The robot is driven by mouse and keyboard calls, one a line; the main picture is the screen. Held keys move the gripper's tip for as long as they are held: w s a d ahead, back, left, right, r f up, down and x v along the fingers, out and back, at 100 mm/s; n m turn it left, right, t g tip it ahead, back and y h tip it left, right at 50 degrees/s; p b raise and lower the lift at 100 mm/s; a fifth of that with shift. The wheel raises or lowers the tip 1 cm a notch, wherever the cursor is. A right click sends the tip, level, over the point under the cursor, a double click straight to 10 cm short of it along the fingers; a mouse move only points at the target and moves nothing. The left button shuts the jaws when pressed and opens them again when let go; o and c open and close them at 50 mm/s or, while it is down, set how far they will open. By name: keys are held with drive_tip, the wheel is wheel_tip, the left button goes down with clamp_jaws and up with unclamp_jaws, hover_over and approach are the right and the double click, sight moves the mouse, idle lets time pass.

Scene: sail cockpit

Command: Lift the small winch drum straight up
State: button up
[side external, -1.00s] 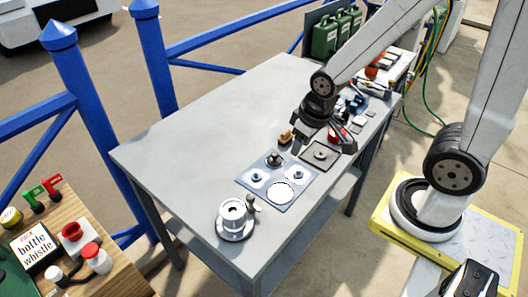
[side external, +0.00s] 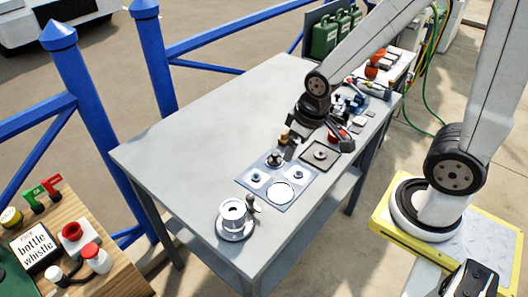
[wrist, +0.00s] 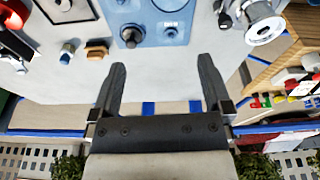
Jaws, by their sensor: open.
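A silver winch drum (side external: 233,211) stands upright on a round flanged base near the front corner of the grey table. It also shows at the upper right of the wrist view (wrist: 263,24), partly cut off by the frame edge. I take this to be the small winch drum. My gripper (side external: 318,145) is farther back along the table, above the area beside the blue plate, well apart from the drum. In the wrist view my gripper (wrist: 162,63) has its two dark fingers spread with nothing between them.
A blue plate (side external: 271,191) with knobs and a round white area lies between drum and gripper. A small dark-handled part (side external: 253,203) is close beside the drum. A square plate with a disc (side external: 320,154) is near my gripper. The table's left side (side external: 200,135) is clear.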

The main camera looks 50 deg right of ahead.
drive_tip(key=w+a+f+n+g, duration=0.15)
drive_tip(key=w+a+n, duration=0.25)
drive_tip(key=a+n, duration=0.4)
drive_tip(key=n, duration=0.8)
hover_over(232, 210)
drive_tip(key=d, duration=0.1)
wheel_tip(232, 210, down, 3)
drive_tip(key=shift+s+f+g, duration=0.15)
drive_tip(key=shift+g, duration=0.3)
drive_tip(key=shift+a+f+n, duration=0.2)
drive_tip(key=shift+a+n, duration=0.2)
drive_tip(key=shift+n, duration=0.2)
drive_tip(key=shift+f, duration=1.3)
drive_tip(key=shift+f, duration=2.6)
drive_tip(key=c, duration=1.2)
